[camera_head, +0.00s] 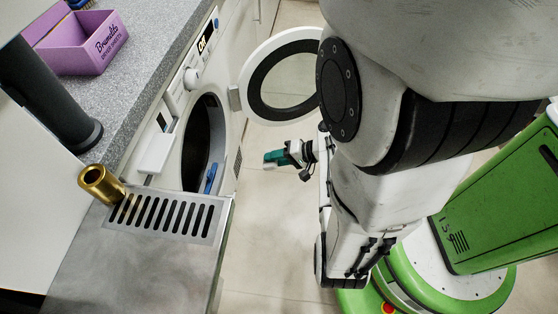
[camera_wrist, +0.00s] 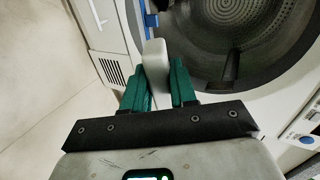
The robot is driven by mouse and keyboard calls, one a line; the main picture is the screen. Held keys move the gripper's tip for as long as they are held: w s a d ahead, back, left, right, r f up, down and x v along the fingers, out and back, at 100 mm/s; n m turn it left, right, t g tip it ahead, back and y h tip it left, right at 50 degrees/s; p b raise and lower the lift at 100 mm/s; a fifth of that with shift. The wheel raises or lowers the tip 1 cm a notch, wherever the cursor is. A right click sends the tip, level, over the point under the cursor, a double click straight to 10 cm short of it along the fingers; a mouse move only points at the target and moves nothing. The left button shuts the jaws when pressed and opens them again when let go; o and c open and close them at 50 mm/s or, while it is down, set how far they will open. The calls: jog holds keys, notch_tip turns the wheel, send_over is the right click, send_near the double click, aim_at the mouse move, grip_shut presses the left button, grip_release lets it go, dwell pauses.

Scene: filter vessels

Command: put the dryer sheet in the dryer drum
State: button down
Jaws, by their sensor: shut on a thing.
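My gripper (camera_head: 274,158) has teal fingers and shows in the head view in front of the dryer, to the right of its round opening. In the wrist view my gripper (camera_wrist: 160,85) is shut on a pale, rounded, flat piece, which looks like the dryer sheet (camera_wrist: 155,60). The piece stands out past the fingertips. The dryer drum (camera_wrist: 240,12) is beyond it, its perforated back wall in view. In the head view the drum opening (camera_head: 197,140) is dark and unobstructed. The sheet is outside the drum, near the rim.
The round dryer door (camera_head: 254,65) stands open behind my gripper. A blue part (camera_head: 210,177) sits at the opening's lower edge. A purple dryer sheets box (camera_head: 85,55) stands on the grey counter. A brass cylinder (camera_head: 97,183) stands beside a slotted grate (camera_head: 165,216). The floor is clear.

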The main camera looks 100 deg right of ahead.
jog(key=w+r+b+x, duration=0.1)
jog(key=b+x, duration=0.4)
jog(key=x, duration=0.8)
jog(key=w+r+b+x, duration=0.2)
jog(key=r+b+x, duration=0.2)
jog(key=x, duration=0.9)
jog(key=w+r+b+x, duration=0.1)
jog(key=r+b+x, duration=0.2)
jog(key=x, duration=1)
jog(key=shift+w+d+b, duration=0.35)
jog(key=shift+b, duration=1.2)
jog(key=shift+r, duration=0.1)
jog(key=c, duration=0.8)
grip_release()
